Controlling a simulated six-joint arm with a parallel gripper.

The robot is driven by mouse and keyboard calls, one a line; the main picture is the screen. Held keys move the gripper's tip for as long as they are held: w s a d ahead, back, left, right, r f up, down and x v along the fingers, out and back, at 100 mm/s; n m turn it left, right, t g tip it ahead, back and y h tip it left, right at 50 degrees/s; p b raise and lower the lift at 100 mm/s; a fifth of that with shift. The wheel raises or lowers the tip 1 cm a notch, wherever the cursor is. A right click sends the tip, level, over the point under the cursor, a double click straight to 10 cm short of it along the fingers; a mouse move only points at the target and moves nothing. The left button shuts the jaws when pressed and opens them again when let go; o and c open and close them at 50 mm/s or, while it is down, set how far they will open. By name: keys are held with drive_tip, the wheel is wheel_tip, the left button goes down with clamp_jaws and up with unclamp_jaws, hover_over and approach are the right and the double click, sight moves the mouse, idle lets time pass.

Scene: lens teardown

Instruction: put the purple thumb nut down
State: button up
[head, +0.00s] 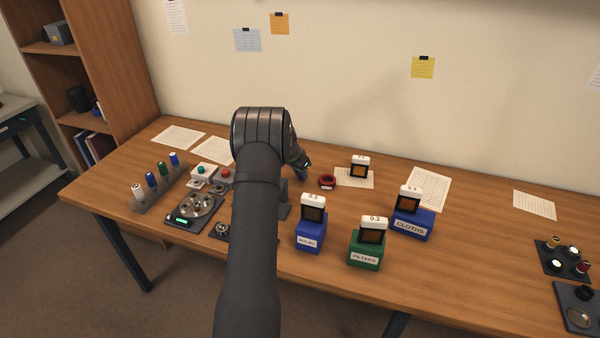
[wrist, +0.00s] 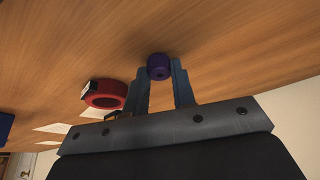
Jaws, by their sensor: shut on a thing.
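The purple thumb nut (wrist: 159,68) is between the fingertips of my gripper (wrist: 163,76) in the wrist view. My gripper is shut on it. Bare wooden table surface shows around the nut in that view; I cannot tell whether the nut touches the wood. In the head view my gripper (head: 303,174) is partly hidden behind my arm, just left of the red ring, and the nut cannot be made out clearly there.
A red ring (head: 327,182) with a label lies close beside my gripper; it also shows in the wrist view (wrist: 104,96). Blue boxes (head: 311,236) (head: 412,224) and a green box (head: 367,249) stand nearer the front.

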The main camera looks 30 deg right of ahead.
drive_tip(key=shift+f, duration=0.15)
drive_tip(key=o, duration=1)
drive_tip(key=shift+c, duration=0.2)
drive_tip(key=v, duration=1.2)
drive_tip(key=shift+r, duration=0.2)
drive_tip(key=shift+f, duration=0.15)
drive_tip(key=x, duration=1.2)
drive_tip(key=shift+f, duration=0.3)
wheel_tip(320, 180, up, 3)
drive_tip(key=shift+r, duration=0.6)
